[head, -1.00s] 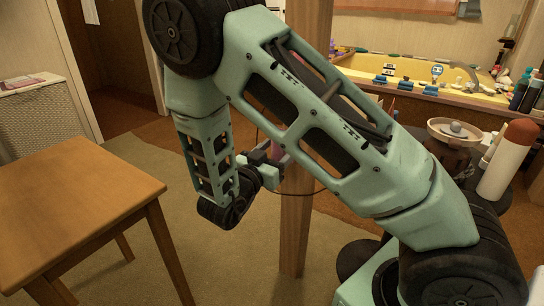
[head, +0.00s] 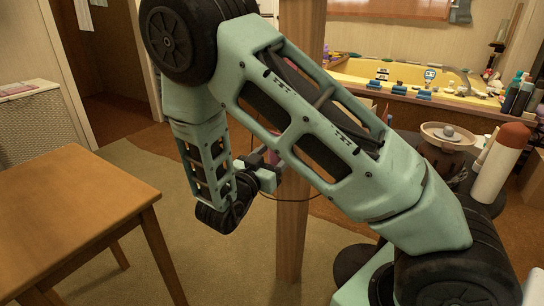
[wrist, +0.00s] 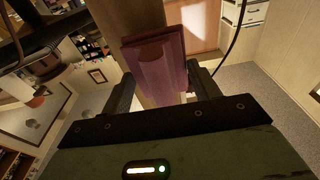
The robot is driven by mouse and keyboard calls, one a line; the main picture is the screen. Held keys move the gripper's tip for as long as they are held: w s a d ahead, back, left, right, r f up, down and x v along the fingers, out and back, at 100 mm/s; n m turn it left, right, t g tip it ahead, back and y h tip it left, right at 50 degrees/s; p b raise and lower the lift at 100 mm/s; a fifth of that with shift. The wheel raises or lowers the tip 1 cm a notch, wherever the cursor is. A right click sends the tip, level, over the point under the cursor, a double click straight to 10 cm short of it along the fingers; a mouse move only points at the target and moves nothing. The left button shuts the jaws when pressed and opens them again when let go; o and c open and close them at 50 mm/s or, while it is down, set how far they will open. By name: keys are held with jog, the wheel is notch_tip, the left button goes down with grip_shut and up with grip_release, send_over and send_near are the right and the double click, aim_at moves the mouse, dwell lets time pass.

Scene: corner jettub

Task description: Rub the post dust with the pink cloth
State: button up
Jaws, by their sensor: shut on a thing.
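The pink cloth (wrist: 155,66) is a folded purple-pink pad between the two dark fingers of my gripper (wrist: 163,90) in the wrist view. My gripper is shut on it. The wooden post (head: 292,235) stands upright in the middle of the head view, partly behind my arm. It also shows behind the cloth in the wrist view (wrist: 122,16). In the head view my gripper (head: 274,168) is close to the post's left side, at mid height. I cannot tell whether the cloth touches the post. No dust can be made out on the visible parts of the post.
A wooden table (head: 75,210) stands at the left. A yellow corner tub (head: 400,78) with several items on its rim is at the back right. A red-capped white bottle (head: 499,165) and a bowl (head: 449,134) are at the right. Carpet around the post's foot is clear.

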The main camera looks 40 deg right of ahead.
jog(key=shift+w+d, duration=0.25)
jog(key=shift+d, duration=0.4)
jog(key=shift+s, duration=0.15)
jog(key=s, duration=0.1)
jog(key=s+d, duration=0.1)
jog(key=s+p, duration=0.1)
jog(key=shift+s+d+r, duration=0.1)
jog(key=shift+s+d, duration=0.15)
jog(key=shift+w, duration=0.1)
jog(key=shift+w+a+p, duration=0.2)
jog(key=shift+w+a, duration=0.05)
jog(key=shift+w, duration=0.35)
jog(key=shift+w+a+p, duration=0.25)
jog(key=shift+w, duration=0.35)
jog(key=shift+w+a+p, duration=0.2)
jog(key=shift+w+a, duration=0.05)
jog(key=shift+w, duration=0.35)
jog(key=shift+r+p+v, duration=0.2)
jog(key=shift+p+v, duration=0.15)
jog(key=shift+v, duration=1.15)
jog(key=shift+r+p+v, duration=0.15)
jog(key=shift+p+v, duration=0.2)
jog(key=shift+v, duration=1.15)
jog(key=shift+a+f, duration=0.1)
jog(key=shift+a, duration=0.1)
